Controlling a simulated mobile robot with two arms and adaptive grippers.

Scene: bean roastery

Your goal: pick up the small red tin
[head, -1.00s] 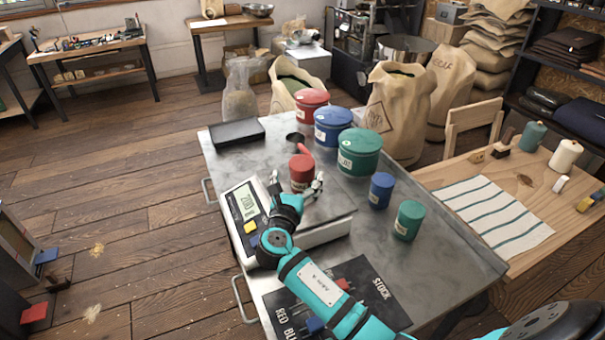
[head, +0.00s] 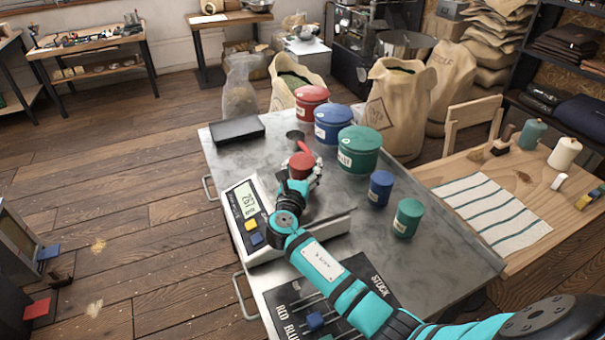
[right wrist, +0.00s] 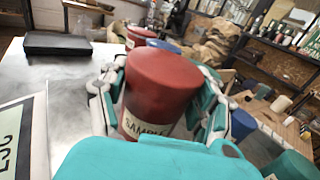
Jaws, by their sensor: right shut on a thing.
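The small red tin (head: 301,164) is at the scale's far end in the head view. In the right wrist view the red tin (right wrist: 160,88), with a label reading "SAMPLE", stands between the two fingers. My right gripper (head: 303,172) is shut on it, one finger on each side. Whether the tin touches the scale plate is hidden by my gripper. My left gripper is not in view.
The scale (head: 249,222) lies under my right arm. A large red tin (head: 311,107), large blue tin (head: 333,128) and large green tin (head: 359,154) stand behind. A small blue tin (head: 380,190) and small green tin (head: 407,219) stand to the right.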

